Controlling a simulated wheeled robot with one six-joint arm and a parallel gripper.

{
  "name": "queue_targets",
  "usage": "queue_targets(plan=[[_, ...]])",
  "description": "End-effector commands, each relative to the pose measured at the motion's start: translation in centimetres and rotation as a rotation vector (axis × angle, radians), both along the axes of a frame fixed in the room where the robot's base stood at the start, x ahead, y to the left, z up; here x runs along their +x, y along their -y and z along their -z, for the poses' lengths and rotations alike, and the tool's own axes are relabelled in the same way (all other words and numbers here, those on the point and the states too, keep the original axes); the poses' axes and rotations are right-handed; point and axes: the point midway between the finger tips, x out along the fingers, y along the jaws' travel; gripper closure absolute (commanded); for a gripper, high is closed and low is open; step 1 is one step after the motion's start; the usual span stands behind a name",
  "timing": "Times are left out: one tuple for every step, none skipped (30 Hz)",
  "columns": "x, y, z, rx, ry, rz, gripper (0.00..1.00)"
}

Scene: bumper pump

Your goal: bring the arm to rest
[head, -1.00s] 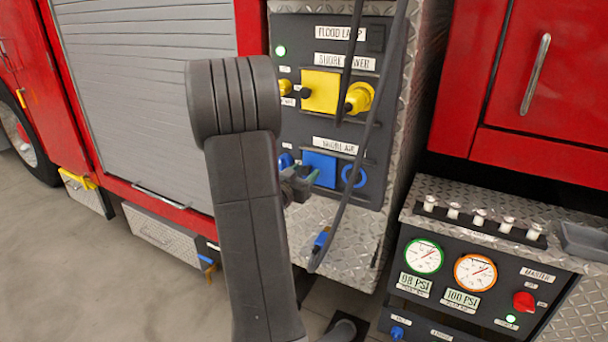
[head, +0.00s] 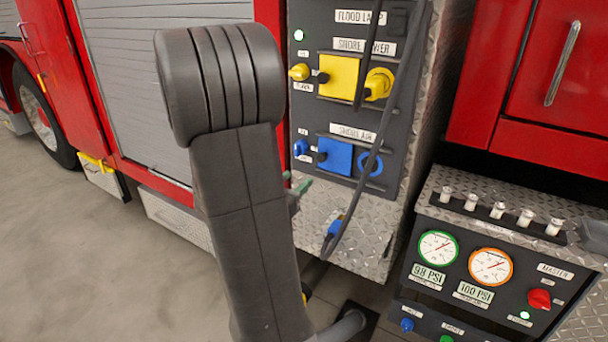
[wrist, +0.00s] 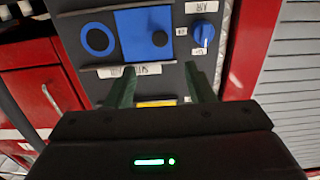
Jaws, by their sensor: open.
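My arm (head: 240,200) stands folded upright in the head view, its thick grey link covering part of the truck side. My gripper shows in the wrist view (wrist: 161,88) as two green fingers, spread apart with nothing between them. The fingers point at the dark panel with the blue shore air cover. In the head view only a bit of green finger shows past the arm's right edge; the rest is hidden.
The panel (head: 310,100) has a yellow cover (head: 338,75), a blue cover (head: 334,155) and knobs. A black cable with a blue plug (head: 335,228) hangs before it. A gauge console (head: 455,265) with a red knob stands at right. Open floor (head: 90,260) lies left.

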Motion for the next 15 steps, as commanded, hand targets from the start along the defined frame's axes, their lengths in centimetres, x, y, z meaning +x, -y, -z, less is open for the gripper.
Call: queue_targets(plan=[[-0.41, -0.31, 0.03, -0.001, -0.001, -0.002, 0.52], [-0.59, -0.43, 0.04, 0.000, -0.001, -0.002, 0.52], [-0.78, -0.56, 0.05, 0.000, -0.001, -0.002, 0.52], [-0.89, -0.63, 0.05, 0.000, -0.001, -0.002, 0.52], [-0.98, -0.66, 0.04, 0.000, -0.001, -0.001, 0.52], [-1.06, -0.69, 0.03, 0.000, -0.001, 0.000, 0.52], [-1.09, -0.70, 0.03, 0.000, -0.001, 0.000, 0.52], [-1.10, -0.69, 0.02, 0.000, -0.001, 0.000, 0.52], [-1.11, -0.70, 0.02, 0.000, -0.001, 0.001, 0.52], [-1.10, -0.69, 0.02, 0.000, -0.001, 0.001, 0.52], [-1.09, -0.69, 0.02, 0.000, -0.001, 0.001, 0.52], [-1.09, -0.69, 0.02, 0.000, -0.001, 0.001, 0.52], [-1.08, -0.68, 0.02, 0.000, -0.001, 0.000, 0.52], [-1.08, -0.68, 0.02, 0.000, -0.001, 0.000, 0.52], [-1.07, -0.67, 0.02, 0.000, -0.001, 0.000, 0.52]])
